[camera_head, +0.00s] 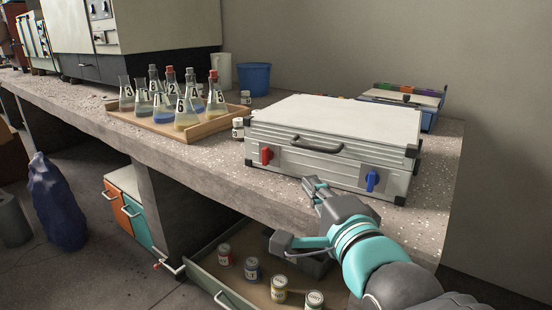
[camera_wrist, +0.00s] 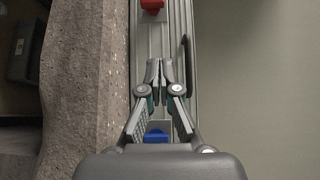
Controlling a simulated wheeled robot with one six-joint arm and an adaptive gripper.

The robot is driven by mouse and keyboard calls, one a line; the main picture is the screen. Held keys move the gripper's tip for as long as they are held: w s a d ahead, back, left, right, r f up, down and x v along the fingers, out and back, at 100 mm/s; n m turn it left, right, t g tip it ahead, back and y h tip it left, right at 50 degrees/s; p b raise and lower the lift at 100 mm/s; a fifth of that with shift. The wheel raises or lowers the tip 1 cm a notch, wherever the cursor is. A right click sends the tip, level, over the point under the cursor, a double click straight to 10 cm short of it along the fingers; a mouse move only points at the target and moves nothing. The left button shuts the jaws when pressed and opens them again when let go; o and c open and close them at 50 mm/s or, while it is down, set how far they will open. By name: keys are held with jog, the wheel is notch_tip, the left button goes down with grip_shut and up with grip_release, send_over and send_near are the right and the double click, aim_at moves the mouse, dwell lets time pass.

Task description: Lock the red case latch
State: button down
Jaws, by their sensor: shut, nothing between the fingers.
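The white and grey case (camera_head: 340,126) lies flat and closed on the concrete bench, its handle side facing the front edge. The red latch (camera_head: 266,155) is on the left of its front face, and a blue latch (camera_head: 372,181) is on the right. My gripper (camera_head: 313,184) is shut and empty, in front of the case between the two latches, nearer the blue one. In the wrist view, the gripper (camera_wrist: 158,66) points along the front of the case. The red latch (camera_wrist: 152,5) is at the top edge, beyond the fingertips, and the blue latch (camera_wrist: 156,136) lies between the finger linkages.
Numbered flasks (camera_head: 186,108) stand in a wooden tray (camera_head: 150,124) left of the case. A small jar (camera_head: 238,128) stands close to the case's left side. A blue bucket (camera_head: 254,78) is behind. An open drawer (camera_head: 205,272) with several cans juts out below the bench.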

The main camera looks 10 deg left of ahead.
send_near(271, 152)
jog(key=w, duration=0.4)
jog(key=shift+w+d, duration=0.25)
jog(key=shift+w, duration=0.15)
jog(key=a, duration=0.2)
jog(key=shift+w+a+r, duration=0.1)
jog(key=shift+w+a, duration=0.15)
jog(key=shift+a, duration=0.15)
jog(key=shift+w+a, duration=0.15)
jog(key=shift+a, duration=0.3)
jog(key=shift+p, duration=0.3)
